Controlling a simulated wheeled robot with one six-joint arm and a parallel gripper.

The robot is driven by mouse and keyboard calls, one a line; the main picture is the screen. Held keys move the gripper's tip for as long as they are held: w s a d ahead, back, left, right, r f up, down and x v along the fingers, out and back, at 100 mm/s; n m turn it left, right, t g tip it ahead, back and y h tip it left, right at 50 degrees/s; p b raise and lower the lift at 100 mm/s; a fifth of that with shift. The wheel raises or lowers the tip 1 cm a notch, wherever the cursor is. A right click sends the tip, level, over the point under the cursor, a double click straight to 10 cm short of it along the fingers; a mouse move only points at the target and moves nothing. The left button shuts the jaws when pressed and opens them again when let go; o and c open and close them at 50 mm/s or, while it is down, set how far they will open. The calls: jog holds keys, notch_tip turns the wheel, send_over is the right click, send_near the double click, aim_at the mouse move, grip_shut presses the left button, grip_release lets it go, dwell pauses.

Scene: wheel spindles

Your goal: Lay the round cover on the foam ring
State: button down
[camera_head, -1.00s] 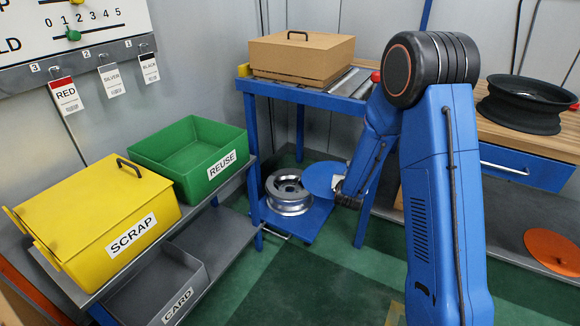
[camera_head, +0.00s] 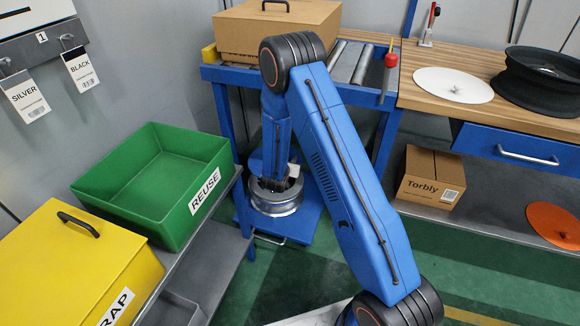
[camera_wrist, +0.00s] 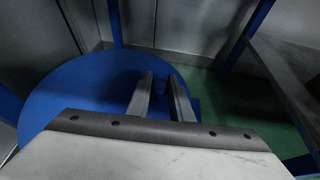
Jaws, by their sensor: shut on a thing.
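The round cover is a flat blue disc (camera_wrist: 75,95). In the wrist view it fills the left and middle, with a small raised knob by my fingertips. My gripper (camera_wrist: 163,88) is shut on it there. In the head view my gripper (camera_head: 290,175) is low behind my arm, over or beside the silver wheel (camera_head: 274,203); the cover is mostly hidden there. I cannot make out a foam ring for certain in either view.
The wheel sits on a low blue platform (camera_head: 308,213). The green REUSE bin (camera_head: 150,175) and yellow bin (camera_head: 75,250) stand left. A cardboard box (camera_head: 278,30) is on the roller table. A white disc (camera_head: 440,85) and black wheel (camera_head: 530,90) lie on the bench.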

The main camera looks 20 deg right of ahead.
jog(key=shift+m+h, duration=0.4)
jog(key=f, duration=0.4)
jog(key=shift+s+a, duration=0.1)
jog(key=shift+s, duration=0.15)
jog(key=shift+f, duration=3.35)
jog(key=shift+f, duration=0.2)
jog(key=c, duration=1.5)
grip_release()
jog(key=shift+s, duration=0.1)
